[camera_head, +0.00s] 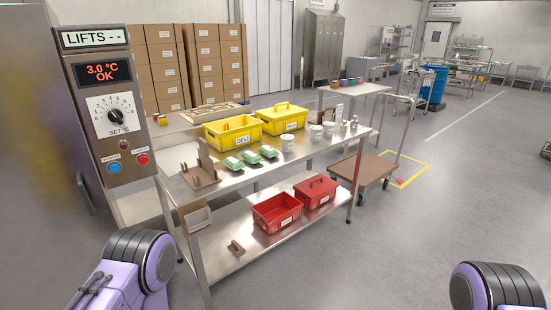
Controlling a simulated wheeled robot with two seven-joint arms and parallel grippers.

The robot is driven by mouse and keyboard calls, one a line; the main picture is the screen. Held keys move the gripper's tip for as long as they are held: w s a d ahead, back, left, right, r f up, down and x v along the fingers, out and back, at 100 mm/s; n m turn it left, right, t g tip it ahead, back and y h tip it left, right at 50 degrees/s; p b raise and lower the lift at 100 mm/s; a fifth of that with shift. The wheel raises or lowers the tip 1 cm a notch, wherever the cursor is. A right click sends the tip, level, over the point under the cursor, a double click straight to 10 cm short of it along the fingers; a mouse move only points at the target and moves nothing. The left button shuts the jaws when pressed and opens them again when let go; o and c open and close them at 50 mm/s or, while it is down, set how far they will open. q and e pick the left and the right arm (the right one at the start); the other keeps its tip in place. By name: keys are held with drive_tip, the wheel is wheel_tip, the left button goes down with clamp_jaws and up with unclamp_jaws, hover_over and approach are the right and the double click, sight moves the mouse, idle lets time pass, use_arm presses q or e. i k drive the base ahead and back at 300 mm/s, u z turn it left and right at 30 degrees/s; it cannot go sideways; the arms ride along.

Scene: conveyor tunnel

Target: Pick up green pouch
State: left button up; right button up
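Neither of my grippers shows; only purple parts of my arms are at the lower left and lower right, well short of the table.
The steel table (220,184) carries a yellow DELI bin (233,132), another yellow bin (285,119), white tubs (288,143) and a brown stand (200,177). Red bins (276,212) sit on its lower shelf. A control panel (112,105) stands left.

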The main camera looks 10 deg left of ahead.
sight(234, 164)
drive_tip(key=z, duration=0.4)
drive_tip(key=i, duration=1.75)
drive_tip(key=u, duration=0.65)
